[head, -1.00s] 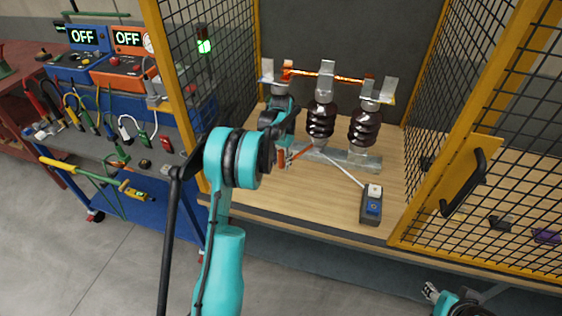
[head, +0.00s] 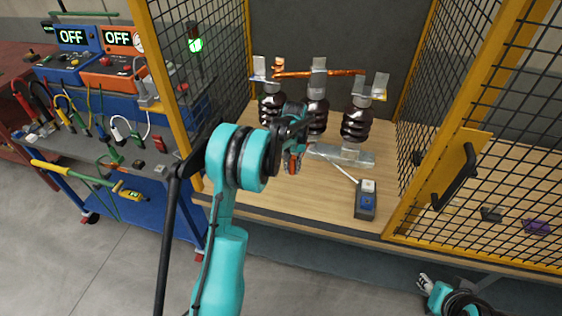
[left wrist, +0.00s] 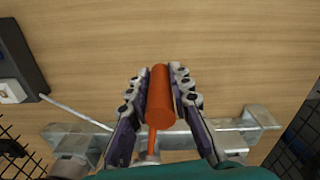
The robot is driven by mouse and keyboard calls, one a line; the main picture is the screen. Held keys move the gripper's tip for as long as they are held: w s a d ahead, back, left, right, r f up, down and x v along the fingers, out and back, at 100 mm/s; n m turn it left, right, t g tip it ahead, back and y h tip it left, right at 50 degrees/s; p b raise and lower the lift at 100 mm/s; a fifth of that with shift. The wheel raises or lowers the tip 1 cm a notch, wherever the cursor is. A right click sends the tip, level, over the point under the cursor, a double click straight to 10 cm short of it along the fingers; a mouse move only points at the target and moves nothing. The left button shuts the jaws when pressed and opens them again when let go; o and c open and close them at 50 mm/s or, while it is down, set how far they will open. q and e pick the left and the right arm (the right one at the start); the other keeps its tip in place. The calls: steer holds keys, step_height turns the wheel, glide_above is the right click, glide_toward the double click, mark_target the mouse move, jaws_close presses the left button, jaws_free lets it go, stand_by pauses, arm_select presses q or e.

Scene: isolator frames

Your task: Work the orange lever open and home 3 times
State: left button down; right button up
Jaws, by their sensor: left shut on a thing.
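The orange lever (head: 292,168) sticks out at the front of the switch base, inside the caged bench. My left gripper (head: 295,157) is shut around its handle. In the left wrist view, the thick orange handle (left wrist: 160,92) lies between both fingers (left wrist: 160,97), and its thin rod runs down toward the metal base rail (left wrist: 190,138). The copper bar (head: 320,73) lies across the top of the three dark insulators (head: 357,122); its right end appears apart from the right post's contact plate. My right gripper (head: 427,281) is low at the right, outside the bench, its jaw opening unclear.
A grey box with a blue and white top (head: 366,201) sits right of the lever, joined to the base by a pale rod. The yellow mesh door (head: 455,180) stands at the right. A tool cart (head: 120,160) stands left. A green light (head: 196,45) shows on the left mesh.

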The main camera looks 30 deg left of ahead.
arm_select(q)
steer(key=w+d+n+p, duration=0.1)
steer(key=w+d+n, duration=0.4)
steer(key=d, duration=0.7)
steer(key=c, duration=1.4)
jaws_free()
steer(key=shift+o, duration=0.2)
steer(key=shift+r, duration=0.1)
step_height(320, 180, up, 12)
